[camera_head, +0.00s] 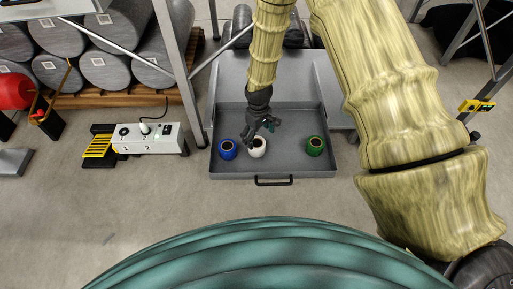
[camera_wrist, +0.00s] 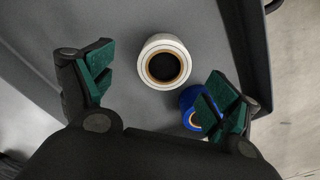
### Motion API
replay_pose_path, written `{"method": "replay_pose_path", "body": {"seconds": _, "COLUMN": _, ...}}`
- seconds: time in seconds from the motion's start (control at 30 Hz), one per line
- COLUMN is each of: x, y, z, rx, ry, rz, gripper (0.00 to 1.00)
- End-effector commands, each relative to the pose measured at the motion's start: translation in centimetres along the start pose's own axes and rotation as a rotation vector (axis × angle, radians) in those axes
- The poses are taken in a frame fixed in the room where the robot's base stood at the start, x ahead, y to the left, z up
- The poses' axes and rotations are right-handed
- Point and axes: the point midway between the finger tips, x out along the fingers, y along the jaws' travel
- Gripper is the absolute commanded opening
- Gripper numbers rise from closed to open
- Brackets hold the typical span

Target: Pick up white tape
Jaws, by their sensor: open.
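The white tape (camera_head: 258,148) is a short white roll with a dark hole, lying in a grey open drawer between a blue and a green roll. In the wrist view the white tape (camera_wrist: 165,62) is at the upper middle, beyond and between my fingertips. My gripper (camera_head: 265,130) is above the drawer, just over the white tape and covering part of its edge in the head view. In the wrist view my gripper (camera_wrist: 160,95) has its green-padded fingers wide apart, with nothing between them. I cannot tell the exact height above the tape.
The blue roll (camera_head: 227,149) stands close left of the white tape; in the wrist view the blue roll (camera_wrist: 190,104) is partly behind the right finger. The green roll (camera_head: 314,146) is farther right. The drawer (camera_head: 285,170) has raised walls and a dark front handle (camera_head: 274,182).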

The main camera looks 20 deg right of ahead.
Motion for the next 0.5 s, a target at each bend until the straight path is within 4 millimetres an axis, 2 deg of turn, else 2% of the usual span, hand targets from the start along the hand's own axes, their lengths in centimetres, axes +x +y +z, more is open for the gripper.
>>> {"method": "replay_pose_path", "body": {"seconds": 0.4, "x": 4.5, "y": -0.7, "z": -0.3, "rx": -0.002, "ry": 0.001, "rz": 0.0, "gripper": 0.89}}
{"method": "replay_pose_path", "body": {"seconds": 0.5, "x": 5.0, "y": -0.7, "z": -0.3, "rx": -0.002, "ry": 0.001, "rz": 0.0, "gripper": 0.89}}
